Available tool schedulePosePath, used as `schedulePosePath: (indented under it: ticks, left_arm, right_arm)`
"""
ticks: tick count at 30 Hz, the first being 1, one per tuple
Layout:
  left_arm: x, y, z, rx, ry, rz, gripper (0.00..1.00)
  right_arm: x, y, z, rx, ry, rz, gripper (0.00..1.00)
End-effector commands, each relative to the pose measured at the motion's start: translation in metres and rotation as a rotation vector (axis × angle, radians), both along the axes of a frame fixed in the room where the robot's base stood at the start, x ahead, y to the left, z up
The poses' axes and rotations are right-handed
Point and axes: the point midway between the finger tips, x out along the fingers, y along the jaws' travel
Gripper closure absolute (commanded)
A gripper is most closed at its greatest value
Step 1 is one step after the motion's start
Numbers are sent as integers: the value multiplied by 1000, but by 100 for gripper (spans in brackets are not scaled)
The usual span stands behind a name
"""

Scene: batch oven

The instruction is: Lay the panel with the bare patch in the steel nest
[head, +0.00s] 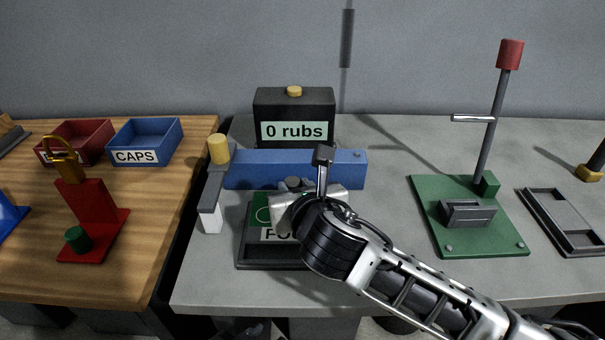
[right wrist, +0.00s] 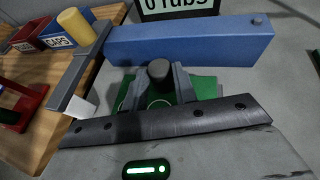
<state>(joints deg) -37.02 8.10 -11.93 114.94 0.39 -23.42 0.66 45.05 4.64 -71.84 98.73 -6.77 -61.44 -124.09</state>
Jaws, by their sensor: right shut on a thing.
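My right gripper (head: 293,194) is shut on a dark round knob (right wrist: 158,71), which stands between its fingers. Below the fingers is a green panel (head: 262,212) with a pale ring mark, also in the right wrist view (right wrist: 207,87). Whether the knob is fixed to this panel is hidden, and I cannot make out a bare patch. The panel lies over a dark flat frame (head: 245,258) with a partly covered label starting "FO". A grey shallow tray (head: 540,215) with raised rims lies far right; I cannot tell which one is the steel nest. My left gripper is out of view.
Behind my gripper are a long blue block (head: 350,170) and a black box reading "0 rubs" (head: 325,97). A yellow-topped lever (head: 218,150) stands left. A green stand (head: 428,205) with a tall red-topped lever (head: 510,54) stands right. Bare grey table lies between.

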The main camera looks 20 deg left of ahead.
Motion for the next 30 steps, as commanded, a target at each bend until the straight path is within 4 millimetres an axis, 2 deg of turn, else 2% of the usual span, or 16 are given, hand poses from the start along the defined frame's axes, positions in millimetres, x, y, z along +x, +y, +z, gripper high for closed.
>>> schedulePosePath:
  ticks: [7, 13, 21, 30]
  left_arm:
    - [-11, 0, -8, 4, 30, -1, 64]
    - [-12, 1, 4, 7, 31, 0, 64]
    - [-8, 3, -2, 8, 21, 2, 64]
    - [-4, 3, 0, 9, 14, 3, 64]
  right_arm:
    - [0, 0, 2, 2, -3, 1, 100]
    - [-2, -1, 7, -2, -2, 0, 100]
    - [-3, -1, -16, -1, -2, 0, 100]
    - [-3, -1, -22, -1, -4, -1, 100]
